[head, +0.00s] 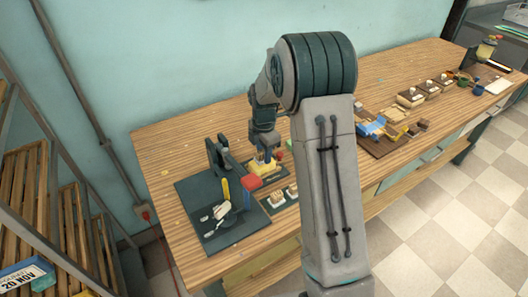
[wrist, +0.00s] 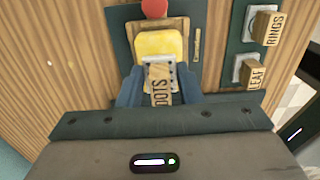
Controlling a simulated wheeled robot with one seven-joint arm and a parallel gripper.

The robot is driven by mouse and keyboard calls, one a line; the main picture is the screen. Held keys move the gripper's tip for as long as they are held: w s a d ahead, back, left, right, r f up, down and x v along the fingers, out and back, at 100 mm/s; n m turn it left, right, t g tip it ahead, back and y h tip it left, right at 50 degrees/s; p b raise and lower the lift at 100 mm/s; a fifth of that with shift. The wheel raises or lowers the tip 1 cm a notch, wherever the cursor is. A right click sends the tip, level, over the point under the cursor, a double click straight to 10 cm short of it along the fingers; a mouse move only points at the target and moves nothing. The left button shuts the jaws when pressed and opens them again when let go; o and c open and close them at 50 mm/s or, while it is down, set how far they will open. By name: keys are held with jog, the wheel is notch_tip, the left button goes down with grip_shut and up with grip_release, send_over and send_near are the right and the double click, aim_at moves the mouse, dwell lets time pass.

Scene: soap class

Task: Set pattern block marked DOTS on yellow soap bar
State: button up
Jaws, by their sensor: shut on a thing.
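The pattern block marked DOTS (wrist: 161,86) is wooden with a pale plate and sits between the two blue fingers of my gripper (wrist: 159,88), which is shut on it. In the head view my gripper (head: 267,156) points down over the yellow soap bar (head: 263,168), and the block is too small to make out.
Blocks marked RINGS (wrist: 264,27) and LEAF (wrist: 249,72) stand on a dark strip to the right. A red round thing (wrist: 154,8) is beyond the soap. A dark stand (head: 215,158) is left of my gripper. Trays with blue and yellow things (head: 372,127) lie farther right.

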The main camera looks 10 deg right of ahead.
jog(key=shift+f+b, duration=0.45)
jog(key=shift+f, duration=0.1)
dwell(0.7)
jog(key=o, duration=1.4)
jog(key=shift+r+p, duration=2)
jog(key=shift+r, duration=1.05)
